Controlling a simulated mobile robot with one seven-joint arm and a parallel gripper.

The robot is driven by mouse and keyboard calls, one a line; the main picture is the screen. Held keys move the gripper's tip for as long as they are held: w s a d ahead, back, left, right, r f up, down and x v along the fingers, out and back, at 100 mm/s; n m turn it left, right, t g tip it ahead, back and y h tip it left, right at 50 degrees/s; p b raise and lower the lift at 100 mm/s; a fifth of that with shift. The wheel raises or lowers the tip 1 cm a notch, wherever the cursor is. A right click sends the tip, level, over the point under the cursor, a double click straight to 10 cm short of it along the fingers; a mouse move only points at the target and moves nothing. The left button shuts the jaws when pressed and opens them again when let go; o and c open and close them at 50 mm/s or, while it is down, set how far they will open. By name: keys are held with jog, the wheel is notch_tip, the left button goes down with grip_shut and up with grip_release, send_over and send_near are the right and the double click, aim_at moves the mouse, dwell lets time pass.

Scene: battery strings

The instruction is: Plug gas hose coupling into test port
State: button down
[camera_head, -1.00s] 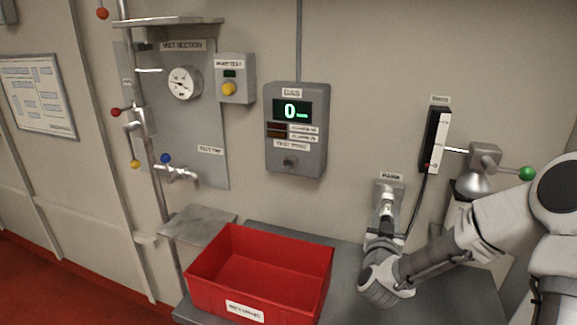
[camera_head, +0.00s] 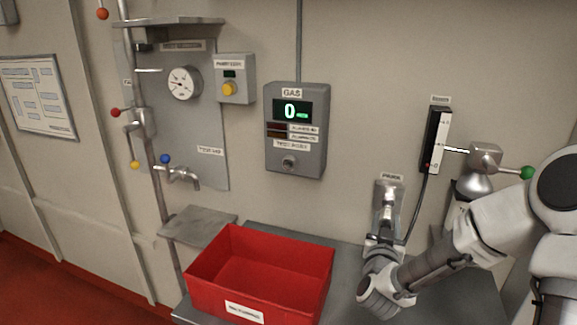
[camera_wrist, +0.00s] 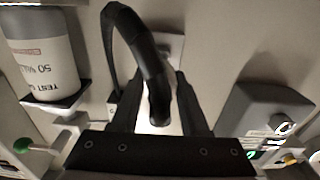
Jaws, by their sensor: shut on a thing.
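The gas box (camera_head: 296,130) on the wall reads 0, and its round test port (camera_head: 289,162) at the bottom is empty. My gripper (camera_head: 382,240) is just below and in front of the metal park holder (camera_head: 388,205), right of the box. In the wrist view my gripper (camera_wrist: 154,88) has a finger on each side of the black hose (camera_wrist: 150,65) and is shut on the coupling, which is mostly hidden behind the hose. The hose (camera_head: 417,205) also runs down from the flow gauge (camera_head: 435,140) in the head view. I cannot tell whether the coupling still touches the holder.
A red bin (camera_head: 205,289) stands on the grey bench (camera_head: 345,262) below the gas box. A tap (camera_head: 180,175) and a small shelf (camera_head: 200,226) are left. A gas bottle (camera_wrist: 42,55) with a green-knobbed valve (camera_head: 527,173) stands right of the holder.

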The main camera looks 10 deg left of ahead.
jog(key=shift+s, duration=0.1)
dwell(0.3)
jog(key=shift+s+a+b, duration=0.25)
jog(key=shift+s+b, duration=0.05)
jog(key=shift+s, duration=0.9)
jog(key=shift+s+a+b, duration=0.25)
jog(key=shift+s, duration=0.9)
